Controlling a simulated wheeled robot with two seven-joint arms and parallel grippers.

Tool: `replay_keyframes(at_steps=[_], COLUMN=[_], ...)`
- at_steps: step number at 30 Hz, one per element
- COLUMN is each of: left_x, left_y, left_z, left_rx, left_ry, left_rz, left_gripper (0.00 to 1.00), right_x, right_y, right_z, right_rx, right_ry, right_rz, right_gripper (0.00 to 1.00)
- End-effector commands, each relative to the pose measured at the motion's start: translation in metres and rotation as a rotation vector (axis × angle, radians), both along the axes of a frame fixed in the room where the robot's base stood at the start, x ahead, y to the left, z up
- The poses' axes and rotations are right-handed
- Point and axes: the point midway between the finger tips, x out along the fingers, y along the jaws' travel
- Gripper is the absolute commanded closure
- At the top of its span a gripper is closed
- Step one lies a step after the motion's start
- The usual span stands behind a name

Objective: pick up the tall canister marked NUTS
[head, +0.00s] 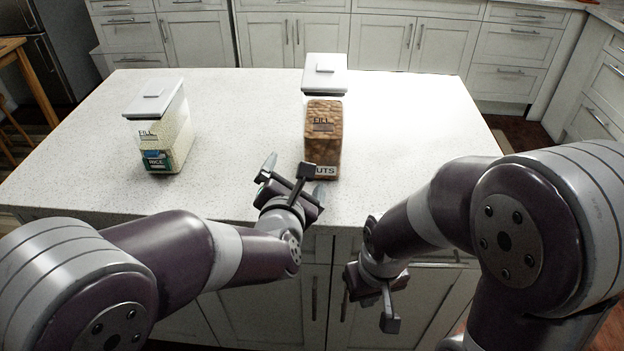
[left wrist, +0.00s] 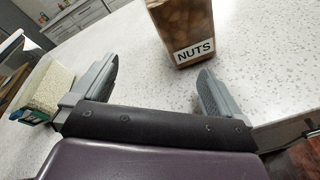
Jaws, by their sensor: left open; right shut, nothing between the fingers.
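The tall NUTS canister (head: 323,133) stands upright on the island's white counter, right of centre. It is filled with brown contents and has a pale lid. Its label is partly hidden behind my left gripper in the head view. In the left wrist view the canister (left wrist: 182,25) is just beyond the fingertips, with the NUTS label facing me and its top cut off. My left gripper (head: 294,172) is open and empty, short of the canister, at the counter's near edge. My right gripper (head: 368,298) is shut and empty, in front of the cabinets below the counter edge.
A shorter canister marked RICE (head: 166,135) with a pale lid stands on the counter to the left; it also shows in the left wrist view (left wrist: 48,88). The counter (head: 240,110) is otherwise clear. White cabinets (head: 395,42) line the back.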

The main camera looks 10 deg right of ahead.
Motion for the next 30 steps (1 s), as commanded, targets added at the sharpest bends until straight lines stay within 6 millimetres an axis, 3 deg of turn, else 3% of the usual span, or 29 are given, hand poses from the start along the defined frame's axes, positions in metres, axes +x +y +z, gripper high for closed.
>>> replay_keyframes(at_steps=[1,3,7,15,20,25,30], left_x=[-0.006,-0.012,-0.012,0.043,0.061,0.091,0.103], left_y=[-0.018,-0.031,-0.043,-0.059,-0.064,-0.075,-0.078], left_z=[-0.028,-0.027,-0.021,-0.016,-0.015,-0.015,-0.015], left_rx=[-0.174,-0.399,-0.604,-0.627,-0.625,-0.624,-0.624], left_ry=[-0.015,-0.027,-0.037,-0.036,-0.035,-0.037,-0.036], left_rz=[0.032,0.078,0.113,0.117,0.117,0.116,0.115], left_gripper=[0.0,0.0,0.0,0.0,0.0,0.0,0.0], right_x=[0.0,0.0,0.0,0.001,0.0,0.0,0.0], right_y=[0.0,0.0,0.0,0.0,0.0,0.0,0.0], right_z=[-0.039,-0.052,-0.056,-0.047,-0.044,-0.04,-0.039], right_rx=[0.0,0.0,0.0,0.0,0.0,0.0,0.0], right_ry=[-0.001,-0.002,-0.003,-0.003,-0.003,-0.003,-0.002], right_rz=[0.0,0.0,0.0,0.0,0.0,0.0,0.0], right_gripper=[1.0,1.0,1.0,1.0,1.0,1.0,1.0])
